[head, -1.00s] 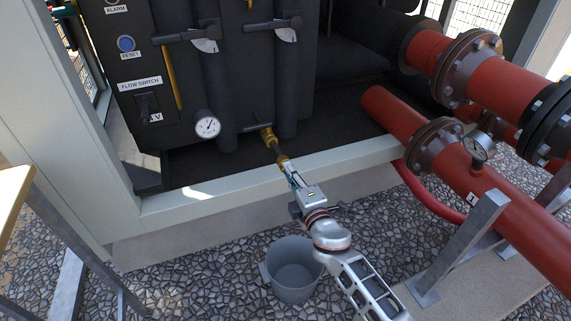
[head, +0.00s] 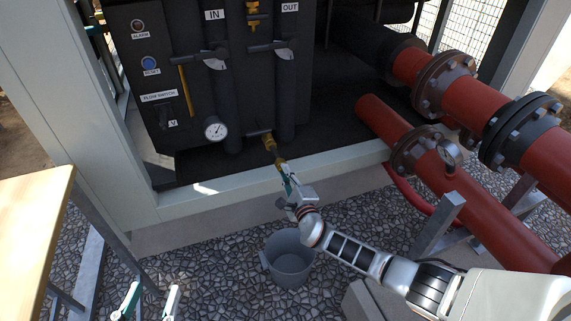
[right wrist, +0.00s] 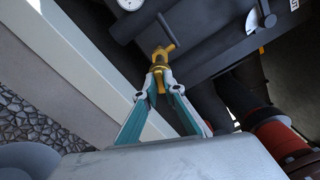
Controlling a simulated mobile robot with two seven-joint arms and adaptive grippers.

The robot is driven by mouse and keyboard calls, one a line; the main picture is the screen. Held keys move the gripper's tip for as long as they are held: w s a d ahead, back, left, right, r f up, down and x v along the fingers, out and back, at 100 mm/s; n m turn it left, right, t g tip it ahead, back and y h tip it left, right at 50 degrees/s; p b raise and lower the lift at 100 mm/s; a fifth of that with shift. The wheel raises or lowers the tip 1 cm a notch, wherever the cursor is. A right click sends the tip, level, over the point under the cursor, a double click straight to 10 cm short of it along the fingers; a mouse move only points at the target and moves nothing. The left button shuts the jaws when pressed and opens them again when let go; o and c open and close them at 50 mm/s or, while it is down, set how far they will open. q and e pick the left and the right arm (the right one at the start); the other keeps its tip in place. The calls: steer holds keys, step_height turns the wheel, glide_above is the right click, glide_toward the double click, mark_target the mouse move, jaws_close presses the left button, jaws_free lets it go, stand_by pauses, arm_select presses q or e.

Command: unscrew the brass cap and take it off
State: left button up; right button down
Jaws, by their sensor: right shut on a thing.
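The brass drain valve (head: 269,141) sticks out low at the front of the dark chiller unit, and the brass cap (head: 281,161) is at its outer, lower end. In the right wrist view the brass valve (right wrist: 161,55) lies just beyond my fingertips. My right gripper (head: 284,168) is shut on the cap; in the right wrist view its fingertips (right wrist: 160,76) close on the brass from both sides. The fingers partly hide the cap, so I cannot tell how its thread sits. My left gripper (head: 150,298) is open and empty at the bottom left, far from the valve.
A grey bucket (head: 289,262) stands on the pebbled ground below the valve. The pale frame beam (head: 225,197) runs under the valve. Red pipes (head: 470,205) and a grey post fill the right. A wooden table (head: 32,225) stands at the left.

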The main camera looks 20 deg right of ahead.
steer(key=n, duration=0.3)
steer(key=shift+r, duration=0.2)
steer(key=c, duration=2.6)
jaws_free()
steer(key=shift+f, duration=0.15)
arm_select(q)
steer(key=shift+w+r, duration=0.1)
steer(key=shift+r, duration=0.85)
arm_select(e)
steer(key=o, duration=0.6)
steer(key=shift+c, duration=0.2)
steer(key=shift+o, duration=0.3)
